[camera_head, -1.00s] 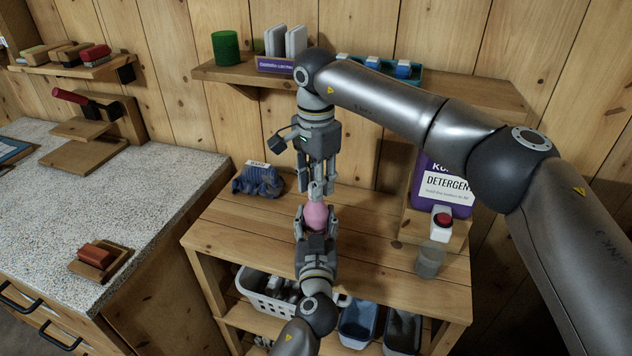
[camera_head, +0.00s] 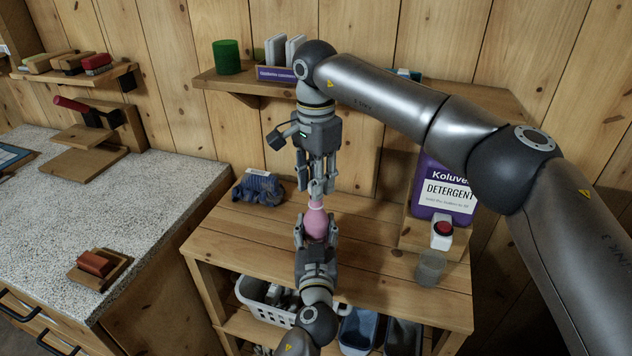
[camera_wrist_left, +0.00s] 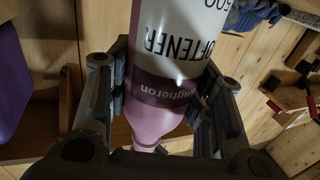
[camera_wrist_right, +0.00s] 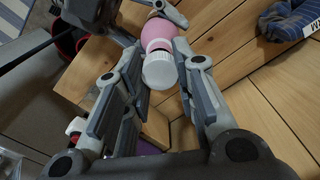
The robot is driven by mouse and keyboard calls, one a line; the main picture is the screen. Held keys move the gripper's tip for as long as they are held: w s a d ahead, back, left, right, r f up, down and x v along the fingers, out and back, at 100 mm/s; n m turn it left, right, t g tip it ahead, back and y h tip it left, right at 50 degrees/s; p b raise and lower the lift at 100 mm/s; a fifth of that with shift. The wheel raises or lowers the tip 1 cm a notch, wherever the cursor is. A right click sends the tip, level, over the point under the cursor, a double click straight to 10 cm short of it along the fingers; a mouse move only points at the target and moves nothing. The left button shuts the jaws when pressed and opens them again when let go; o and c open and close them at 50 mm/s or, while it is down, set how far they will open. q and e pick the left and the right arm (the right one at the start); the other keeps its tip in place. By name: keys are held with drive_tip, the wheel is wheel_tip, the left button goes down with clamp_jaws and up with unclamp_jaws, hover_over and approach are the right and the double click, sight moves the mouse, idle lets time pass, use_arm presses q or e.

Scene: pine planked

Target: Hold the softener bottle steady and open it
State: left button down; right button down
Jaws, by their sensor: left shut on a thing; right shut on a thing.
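The pink softener bottle (camera_head: 316,222) is between my two grippers, above the wooden table. My left gripper (camera_head: 316,238) is shut on its body from below. In the left wrist view the bottle's white label (camera_wrist_left: 178,40) shows upside down between the fingers. My right gripper (camera_head: 317,188) comes down from above and is shut on the white cap. The fingers partly hide the cap in the head view.
A detergent container (camera_head: 445,190) stands at the table's right, with a red-capped dispenser (camera_head: 442,234) and a grey cup (camera_head: 430,268) in front. A blue cloth (camera_head: 259,188) lies at the back left. A white basket (camera_head: 266,305) is below. The wooden table (camera_head: 370,260) has free room around the grippers.

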use_arm(q)
drive_tip(key=shift+f, duration=0.1)
use_arm(e)
wheel_tip(320, 180, up, 4)
drive_tip(key=shift+f, duration=0.25)
use_arm(q)
drive_tip(key=c, duration=0.6)
unclamp_jaws()
